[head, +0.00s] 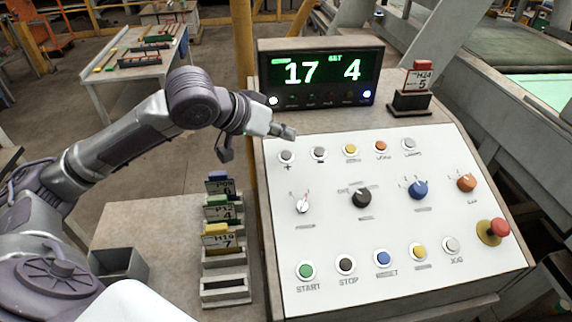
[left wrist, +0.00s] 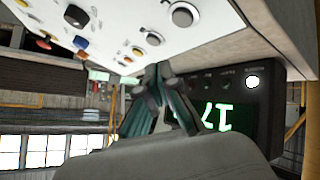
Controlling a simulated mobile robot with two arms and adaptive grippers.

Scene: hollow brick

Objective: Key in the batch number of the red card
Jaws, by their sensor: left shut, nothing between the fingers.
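The red card (head: 420,79) stands upright in a dark holder (head: 409,103) at the panel's back right corner; it reads H24 with a 5 below. The display (head: 320,75) shows a green 17 at left and a green 4 at right; it also shows in part in the left wrist view (left wrist: 250,110). The grey plus button (head: 287,156) and grey minus button (head: 319,153) sit in the panel's back row. My left gripper (head: 288,132) is shut and empty, above the panel's back edge near the plus button. Contact with a button is not visible. My right gripper is out of view.
The white panel (head: 335,235) holds several knobs, buttons and a red mushroom button (head: 499,228). A rack (head: 226,282) with blue, green (head: 219,210) and yellow cards stands left of it. A grey bin (head: 119,268) is farther left. A yellow post (head: 243,60) rises behind.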

